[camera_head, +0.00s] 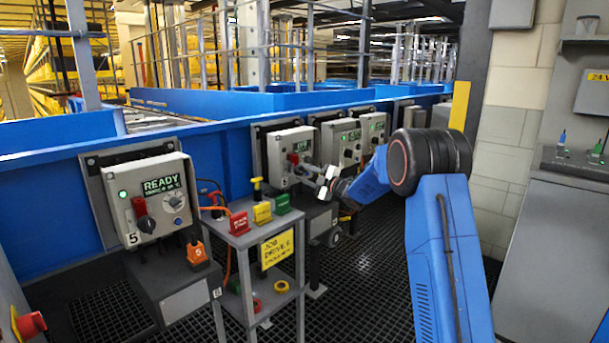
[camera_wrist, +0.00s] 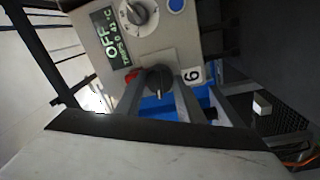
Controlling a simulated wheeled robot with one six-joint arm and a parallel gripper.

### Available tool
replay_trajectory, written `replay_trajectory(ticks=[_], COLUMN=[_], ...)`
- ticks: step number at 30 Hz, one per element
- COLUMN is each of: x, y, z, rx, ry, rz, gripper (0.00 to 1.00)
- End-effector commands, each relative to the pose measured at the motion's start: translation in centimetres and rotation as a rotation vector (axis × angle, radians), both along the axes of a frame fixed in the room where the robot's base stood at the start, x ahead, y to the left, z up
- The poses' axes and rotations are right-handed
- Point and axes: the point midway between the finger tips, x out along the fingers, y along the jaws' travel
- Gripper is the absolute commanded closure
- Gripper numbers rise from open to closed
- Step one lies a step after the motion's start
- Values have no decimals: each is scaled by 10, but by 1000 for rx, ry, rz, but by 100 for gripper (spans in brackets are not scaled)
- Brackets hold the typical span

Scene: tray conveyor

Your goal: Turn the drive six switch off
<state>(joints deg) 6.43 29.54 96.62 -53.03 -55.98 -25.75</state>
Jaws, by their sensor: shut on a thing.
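The drive six box (camera_head: 275,155) is a light grey panel on the blue conveyor side, in the middle of the head view. In the head view my gripper (camera_head: 302,170) is at the box, and the red of the switch (camera_head: 293,158) shows.
Another box (camera_head: 158,195), labelled 5 and reading READY, is at the left with its own red switch. A grey stand (camera_head: 262,235) with red, yellow and green tags is in front of the conveyor. More boxes (camera_head: 341,138) line the right. Grating floor (camera_head: 370,270) lies clear.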

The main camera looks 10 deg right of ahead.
Motion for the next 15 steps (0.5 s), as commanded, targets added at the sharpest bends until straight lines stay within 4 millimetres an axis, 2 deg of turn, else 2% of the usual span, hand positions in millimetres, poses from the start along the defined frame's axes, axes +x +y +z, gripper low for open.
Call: replay_trajectory(ticks=[15], x=[0], y=[0], z=[-2], rx=[-163], ry=[-115], rz=[2], gripper=[88])
